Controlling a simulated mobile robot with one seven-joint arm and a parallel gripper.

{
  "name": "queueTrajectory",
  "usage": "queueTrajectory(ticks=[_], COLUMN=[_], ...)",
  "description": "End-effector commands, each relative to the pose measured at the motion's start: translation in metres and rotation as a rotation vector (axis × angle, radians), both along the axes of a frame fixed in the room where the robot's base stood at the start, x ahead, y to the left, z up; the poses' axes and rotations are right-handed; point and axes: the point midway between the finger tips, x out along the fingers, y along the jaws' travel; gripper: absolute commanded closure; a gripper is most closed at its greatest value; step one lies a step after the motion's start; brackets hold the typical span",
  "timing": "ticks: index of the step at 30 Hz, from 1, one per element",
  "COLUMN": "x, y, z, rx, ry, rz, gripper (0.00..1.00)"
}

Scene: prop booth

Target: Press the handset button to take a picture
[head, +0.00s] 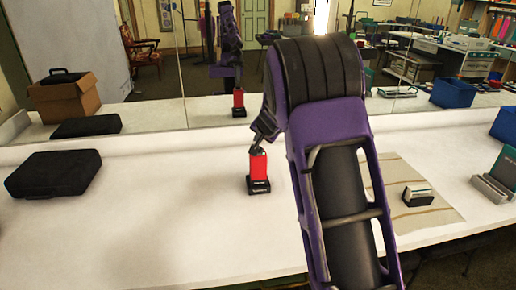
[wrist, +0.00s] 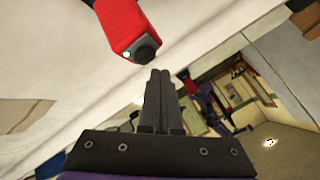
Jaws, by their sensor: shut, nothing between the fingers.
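The red handset (head: 258,165) stands upright in a black base on the white counter, in the middle of the head view. In the wrist view the handset (wrist: 121,22) reaches in from the top, its dark end face bearing a round black button (wrist: 146,53) and a small pale spot. My gripper (head: 256,146) is shut and empty, its tips at the top of the handset. In the wrist view the shut fingers of my gripper (wrist: 160,72) point at the button, with a small gap in the picture. Whether they touch it cannot be told from the head view.
A black case (head: 54,174) lies on the counter at left. A beige mat (head: 440,212) with a small black-and-white item (head: 417,194) lies at right, beside my arm. A grey holder (head: 492,189) stands at the far right. A mirror (head: 160,100) runs along the back. The front-left counter is clear.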

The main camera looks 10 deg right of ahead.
Motion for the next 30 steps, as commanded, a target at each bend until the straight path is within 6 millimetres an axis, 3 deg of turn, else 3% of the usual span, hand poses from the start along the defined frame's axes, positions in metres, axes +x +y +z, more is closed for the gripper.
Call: queueTrajectory(ticks=[30], x=[0.0000], y=[-0.0001], z=[-0.0088], rx=[0.000], ry=[0.000], rz=[0.000], gripper=[1.00])
